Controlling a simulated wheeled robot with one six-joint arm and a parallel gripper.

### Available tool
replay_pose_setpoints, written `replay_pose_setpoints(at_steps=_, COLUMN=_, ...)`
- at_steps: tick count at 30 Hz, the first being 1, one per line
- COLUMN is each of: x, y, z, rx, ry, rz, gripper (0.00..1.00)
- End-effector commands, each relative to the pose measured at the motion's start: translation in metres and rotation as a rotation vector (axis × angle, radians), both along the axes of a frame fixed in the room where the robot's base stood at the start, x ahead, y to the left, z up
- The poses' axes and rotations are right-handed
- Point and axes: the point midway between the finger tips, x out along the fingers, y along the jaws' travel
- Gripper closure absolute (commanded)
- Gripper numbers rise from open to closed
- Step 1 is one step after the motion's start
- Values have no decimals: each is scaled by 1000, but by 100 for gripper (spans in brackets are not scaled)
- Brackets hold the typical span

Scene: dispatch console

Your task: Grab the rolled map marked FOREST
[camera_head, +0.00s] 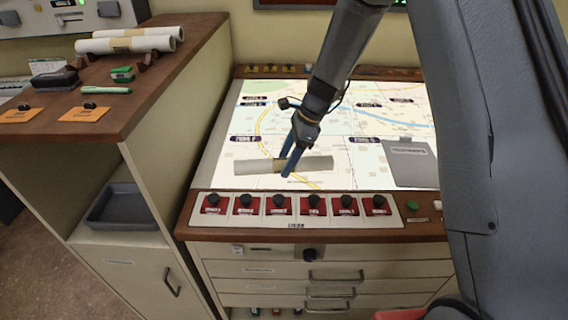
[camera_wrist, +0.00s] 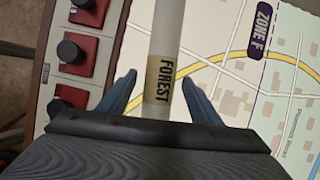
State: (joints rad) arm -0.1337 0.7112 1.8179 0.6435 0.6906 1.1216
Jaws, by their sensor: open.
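The rolled map marked FOREST (camera_head: 310,164) is a pale tube with a tan label band, lying across the lit map table (camera_head: 398,150) near its front edge. In the wrist view the rolled map (camera_wrist: 163,38) runs between my fingers, and its FOREST label (camera_wrist: 160,80) is readable. My gripper (camera_head: 287,170) is over the label band, pointing down. In the wrist view my gripper (camera_wrist: 158,88) is open, with one blue finger on each side of the roll and a visible gap on both sides. The lower part of the roll is hidden by the gripper body.
Red switch blocks with black knobs (camera_head: 278,204) line the table's front edge. A grey clipboard-like panel (camera_head: 409,163) lies on the table's right. Other rolled maps (camera_head: 125,45) rest on the wooden counter at left, beside a green marker (camera_head: 106,90) and orange cards (camera_head: 84,114).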

Motion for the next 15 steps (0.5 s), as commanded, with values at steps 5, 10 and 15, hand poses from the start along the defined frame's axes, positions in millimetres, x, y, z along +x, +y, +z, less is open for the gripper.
replay_pose_setpoints(at_steps=5, x=0, y=1, z=-3, rx=0, ry=0, rz=0, gripper=42)
replay_pose_setpoints(at_steps=10, x=0, y=1, z=-2, rx=0, ry=0, rz=0, gripper=55)
replay_pose_setpoints(at_steps=15, x=0, y=0, z=-2, rx=0, ry=0, rz=0, gripper=84)
